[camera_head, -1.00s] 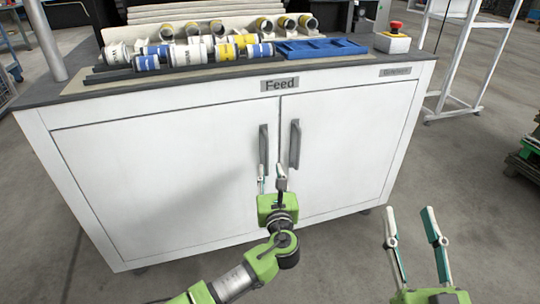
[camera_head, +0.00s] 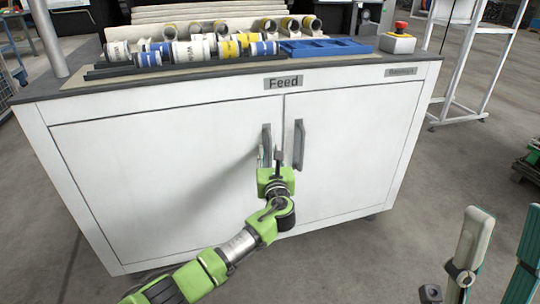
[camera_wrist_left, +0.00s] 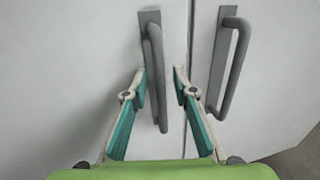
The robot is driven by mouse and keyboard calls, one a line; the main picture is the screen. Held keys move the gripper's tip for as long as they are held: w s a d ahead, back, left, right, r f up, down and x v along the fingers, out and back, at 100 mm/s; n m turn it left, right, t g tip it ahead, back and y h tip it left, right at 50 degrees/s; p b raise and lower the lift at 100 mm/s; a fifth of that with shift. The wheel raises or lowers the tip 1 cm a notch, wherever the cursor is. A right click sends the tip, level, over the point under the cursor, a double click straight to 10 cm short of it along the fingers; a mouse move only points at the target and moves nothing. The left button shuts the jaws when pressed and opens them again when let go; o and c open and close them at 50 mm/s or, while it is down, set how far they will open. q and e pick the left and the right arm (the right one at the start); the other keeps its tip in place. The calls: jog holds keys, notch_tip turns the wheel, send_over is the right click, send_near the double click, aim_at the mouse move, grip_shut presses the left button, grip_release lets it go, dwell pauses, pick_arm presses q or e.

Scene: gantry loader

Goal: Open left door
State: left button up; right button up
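The left door (camera_head: 150,180) of the white cabinet is shut, flush with the front. Its grey upright bar handle (camera_head: 266,142) is near the middle seam and also shows in the left wrist view (camera_wrist_left: 155,72). My left gripper (camera_head: 270,156) is at the lower part of this handle. In the left wrist view its teal-padded fingers (camera_wrist_left: 160,85) are apart, one on each side of the handle. I cannot tell whether they touch it. My right gripper (camera_head: 498,235) is open and empty at the lower right, away from the cabinet.
The right door (camera_head: 350,150) is shut; its handle (camera_head: 299,145) stands close beside the left one, just right of my left gripper. Rolls, a blue tray (camera_head: 325,48) and a red button box (camera_head: 398,40) are on top. The floor in front is clear.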

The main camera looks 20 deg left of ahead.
pick_arm(q)
jog(key=shift+w+a, duration=0.1)
jog(key=shift+w, duration=0.1)
grip_shut()
